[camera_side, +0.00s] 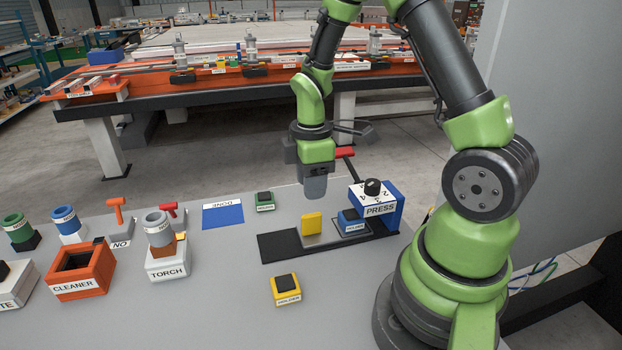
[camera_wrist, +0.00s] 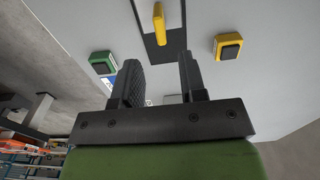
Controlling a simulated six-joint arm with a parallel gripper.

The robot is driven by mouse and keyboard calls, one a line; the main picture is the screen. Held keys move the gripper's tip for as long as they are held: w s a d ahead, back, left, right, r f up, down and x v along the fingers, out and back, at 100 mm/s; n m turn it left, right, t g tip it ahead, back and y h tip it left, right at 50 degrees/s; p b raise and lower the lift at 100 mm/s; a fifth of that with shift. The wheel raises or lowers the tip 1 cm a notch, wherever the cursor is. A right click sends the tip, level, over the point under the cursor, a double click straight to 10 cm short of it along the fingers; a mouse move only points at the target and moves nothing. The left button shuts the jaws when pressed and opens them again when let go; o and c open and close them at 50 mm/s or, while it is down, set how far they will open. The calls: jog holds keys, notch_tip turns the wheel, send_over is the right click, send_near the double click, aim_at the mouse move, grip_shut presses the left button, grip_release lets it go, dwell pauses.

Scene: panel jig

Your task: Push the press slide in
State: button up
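The press (camera_side: 378,206) is a blue frame with a white top block, a black knob and a PRESS label. Its slide (camera_side: 322,240) is a grey plate on a dark flat track, with an upright yellow handle (camera_side: 312,223) at the left end. A blue holder (camera_side: 351,223) sits at the slide's right end, by the press opening. My gripper (camera_side: 316,190) points down above and slightly behind the handle, apart from it. In the wrist view my gripper (camera_wrist: 157,70) has its fingers apart with nothing between them; the yellow handle (camera_wrist: 158,23) shows beyond the fingertips.
A green holder (camera_side: 264,201) and a blue DONE mat (camera_side: 223,214) lie left of the track. A yellow holder (camera_side: 286,290) stands in front. A TORCH stand (camera_side: 167,262) and an orange CLEANER box (camera_side: 82,270) stand further left. A red-handled lever (camera_side: 345,154) rises behind the press.

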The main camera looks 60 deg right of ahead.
aim_at(312, 214)
jog(key=shift+r, duration=0.2)
jog(key=shift+r, duration=0.5)
notch_tip(312, 214, down, 10)
jog(key=shift+r, duration=0.1)
jog(key=shift+c, duration=0.4)
grip_shut()
